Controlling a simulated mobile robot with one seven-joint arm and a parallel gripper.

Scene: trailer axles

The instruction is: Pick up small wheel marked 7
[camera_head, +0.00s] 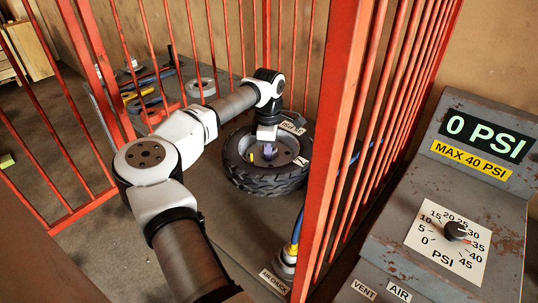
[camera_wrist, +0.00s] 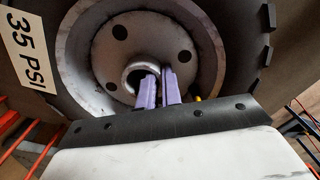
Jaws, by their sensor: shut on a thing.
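A black-tyred wheel (camera_head: 262,182) with a grey metal rim lies flat on the grey bench inside the red cage. It carries a 35 PSI label and a second small label (camera_head: 301,161) whose mark I cannot read for sure. In the wrist view the wheel (camera_wrist: 92,45) fills the upper part, with its raised hub ring (camera_wrist: 130,74) at the centre. My gripper (camera_head: 268,152) reaches down into the wheel's middle. Its purple fingers (camera_wrist: 161,82) are shut at the right side of the hub ring, seemingly on its wall. The fingers partly hide the ring.
Red cage bars and a thick post (camera_head: 345,120) stand close right of the wheel. A hose (camera_head: 298,225) runs to the air chuck holder at the front. Other round parts and tools (camera_head: 150,100) lie at the back left. A 0 PSI control panel (camera_head: 450,205) stands outside.

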